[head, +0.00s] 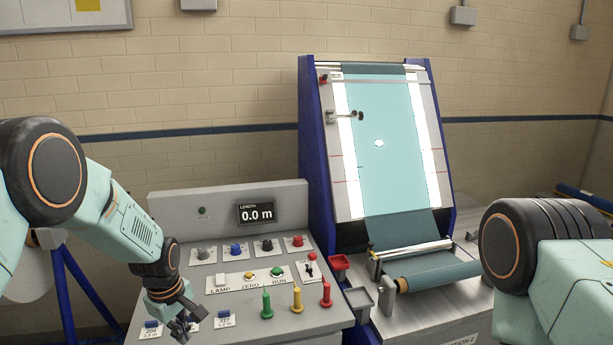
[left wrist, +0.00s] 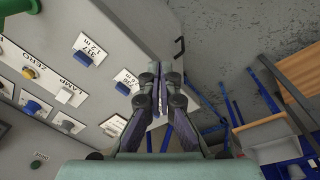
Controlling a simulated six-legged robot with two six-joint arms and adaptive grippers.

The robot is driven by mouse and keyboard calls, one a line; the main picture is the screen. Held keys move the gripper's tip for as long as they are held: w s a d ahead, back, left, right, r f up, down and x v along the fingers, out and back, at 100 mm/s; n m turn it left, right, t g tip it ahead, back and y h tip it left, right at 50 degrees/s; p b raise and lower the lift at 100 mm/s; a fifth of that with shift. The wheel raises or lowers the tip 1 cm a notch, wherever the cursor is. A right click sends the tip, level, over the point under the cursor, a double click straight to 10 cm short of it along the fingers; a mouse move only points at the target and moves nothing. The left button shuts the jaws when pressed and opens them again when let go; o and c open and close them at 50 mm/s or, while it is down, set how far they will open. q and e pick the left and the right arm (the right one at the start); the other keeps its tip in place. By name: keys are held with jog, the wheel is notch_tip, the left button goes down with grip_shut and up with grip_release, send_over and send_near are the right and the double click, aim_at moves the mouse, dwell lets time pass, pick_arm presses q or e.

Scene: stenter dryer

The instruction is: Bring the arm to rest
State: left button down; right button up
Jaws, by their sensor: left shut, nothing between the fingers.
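My left gripper (head: 184,325) is at the lower left of the head view, over the front left part of the grey control console (head: 190,262). In the left wrist view its two fingers (left wrist: 155,75) are together with nothing between them. They point past the console's edge, with the floor beyond. Of my right arm, only a dark joint and pale green link (head: 540,262) show at the right edge; its gripper is out of the picture.
The console carries buttons, knobs, upright green, yellow and red pegs (head: 297,299), labelled blue clips (head: 223,315) and a display (head: 256,213) reading 0.0 m.

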pick_arm(q)
jog(key=s+d+f+m+t+b, duration=0.25)
jog(key=s+f+m+b, duration=0.55)
jog(key=s+f, duration=0.7)
jog(key=s+f+m+g+b, duration=0.1)
jog(key=s+f+b, duration=0.2)
jog(key=s+f, duration=0.2)
jog(key=s+d+f+m+g+b, duration=0.1)
jog(key=s+f+b, duration=0.3)
jog(key=s, duration=0.7)
jog(key=s+d+f+m+g+b, duration=0.1)
jog(key=s+f+m+g+b, duration=0.1)
jog(key=s+f, duration=0.4)
jog(key=shift+s+b, duration=0.85)
jog(key=shift+s, duration=0.3)
jog(key=shift+r, duration=0.1)
